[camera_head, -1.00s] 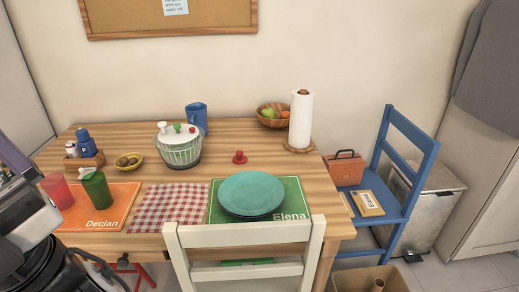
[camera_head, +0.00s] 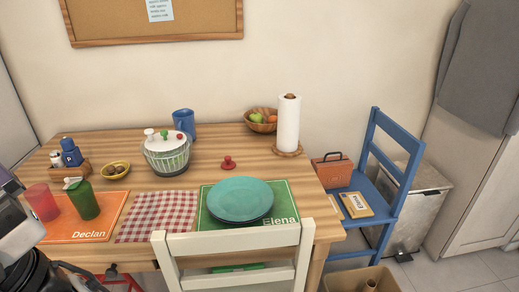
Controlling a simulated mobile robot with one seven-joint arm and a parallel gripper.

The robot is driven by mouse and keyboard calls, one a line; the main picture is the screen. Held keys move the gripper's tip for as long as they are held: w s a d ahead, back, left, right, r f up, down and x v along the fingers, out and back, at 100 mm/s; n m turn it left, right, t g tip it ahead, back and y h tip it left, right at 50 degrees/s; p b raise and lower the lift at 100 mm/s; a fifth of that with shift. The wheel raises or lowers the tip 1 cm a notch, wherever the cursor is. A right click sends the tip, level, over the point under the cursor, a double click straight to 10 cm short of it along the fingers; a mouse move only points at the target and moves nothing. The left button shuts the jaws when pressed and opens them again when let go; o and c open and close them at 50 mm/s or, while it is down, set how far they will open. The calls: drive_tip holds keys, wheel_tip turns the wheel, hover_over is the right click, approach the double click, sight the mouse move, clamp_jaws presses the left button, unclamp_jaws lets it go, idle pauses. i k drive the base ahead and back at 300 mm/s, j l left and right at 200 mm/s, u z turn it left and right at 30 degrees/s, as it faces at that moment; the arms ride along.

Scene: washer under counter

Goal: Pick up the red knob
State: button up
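A small red knob (camera_head: 228,162) with a wide round base stands on the wooden table (camera_head: 285,181), behind the teal plates and right of the salad spinner (camera_head: 167,158). Another small red knob (camera_head: 181,136) shows on the spinner's white lid, beside a green one and a white one. Part of my arm shows at the lower left edge, in front of the table and well away from the red knobs. I cannot make out my gripper's fingertips in this view.
Teal plates (camera_head: 239,199) lie on a green placemat, behind a white chair (camera_head: 236,240). A blue mug (camera_head: 184,122), fruit bowl (camera_head: 261,119) and paper towel roll (camera_head: 288,124) stand at the back. Bare table surrounds the loose knob.

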sight(228, 164)
drive_tip(key=j+z, duration=0.1)
drive_tip(key=j, duration=0.55)
drive_tip(key=j+z, duration=0.1)
drive_tip(key=j, duration=0.55)
drive_tip(key=k+j+z, duration=0.1)
drive_tip(key=j, duration=0.6)
drive_tip(key=k+j, duration=0.1)
drive_tip(key=j, duration=0.55)
drive_tip(key=i, duration=1)
drive_tip(key=l+z, duration=0.05)
